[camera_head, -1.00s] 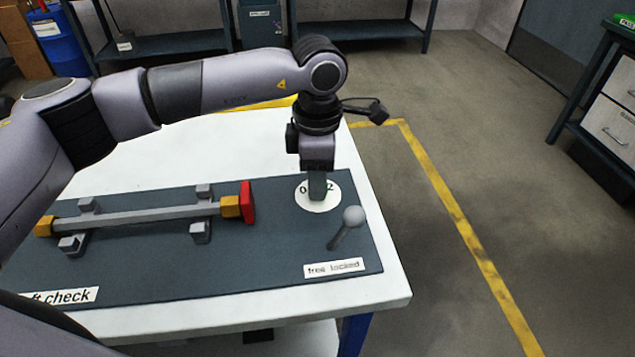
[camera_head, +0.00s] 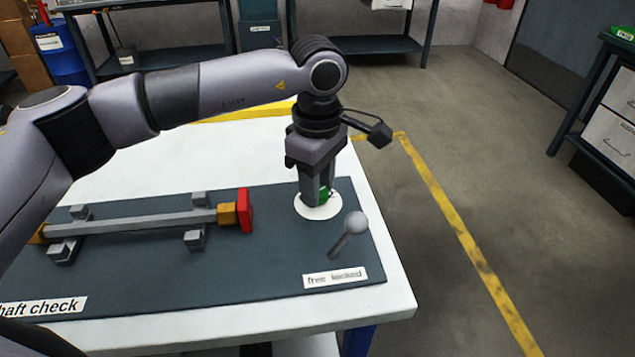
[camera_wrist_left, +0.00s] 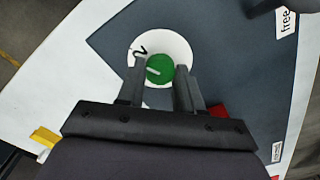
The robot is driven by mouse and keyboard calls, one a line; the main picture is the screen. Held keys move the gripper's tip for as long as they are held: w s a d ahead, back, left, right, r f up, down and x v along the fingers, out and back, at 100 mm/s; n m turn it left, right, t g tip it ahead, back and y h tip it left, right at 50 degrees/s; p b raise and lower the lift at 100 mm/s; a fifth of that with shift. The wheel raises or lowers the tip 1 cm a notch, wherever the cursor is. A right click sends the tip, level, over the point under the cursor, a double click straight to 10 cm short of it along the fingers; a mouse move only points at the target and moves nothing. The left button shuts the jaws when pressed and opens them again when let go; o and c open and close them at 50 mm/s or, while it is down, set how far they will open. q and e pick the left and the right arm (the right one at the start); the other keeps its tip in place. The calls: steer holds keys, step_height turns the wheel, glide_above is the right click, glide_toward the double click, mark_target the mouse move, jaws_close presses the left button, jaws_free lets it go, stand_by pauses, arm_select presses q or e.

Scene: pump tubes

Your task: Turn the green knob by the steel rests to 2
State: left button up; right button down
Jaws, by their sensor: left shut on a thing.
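The green knob (camera_head: 325,194) sits on a round white dial (camera_head: 318,211) at the right end of the dark board. My left gripper (camera_head: 317,192) points down over it, with its fingers shut on the knob's sides. In the left wrist view the knob (camera_wrist_left: 160,68) shows between the two fingers, with a pale pointer line on its top towards the left finger. A "2" shows on the dial (camera_wrist_left: 176,43) beyond that finger; the other marks are hidden. The steel rests (camera_head: 195,239) stand left of the knob. My right gripper is not in view.
A grey shaft (camera_head: 150,221) with orange parts and a red end (camera_head: 245,210) lies on the rests. A ball-ended lever (camera_head: 354,223) stands close to the knob, front right, above a "free locked" label (camera_head: 335,277). The white table (camera_head: 240,147) is bare behind the board.

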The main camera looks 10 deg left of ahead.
arm_select(q)
steer(key=shift+r, duration=0.1)
steer(key=o, duration=1)
steer(key=shift+o, duration=0.2)
step_height(320, 180, up, 7)
steer(key=shift+r, duration=0.1)
steer(key=shift+s, duration=0.1)
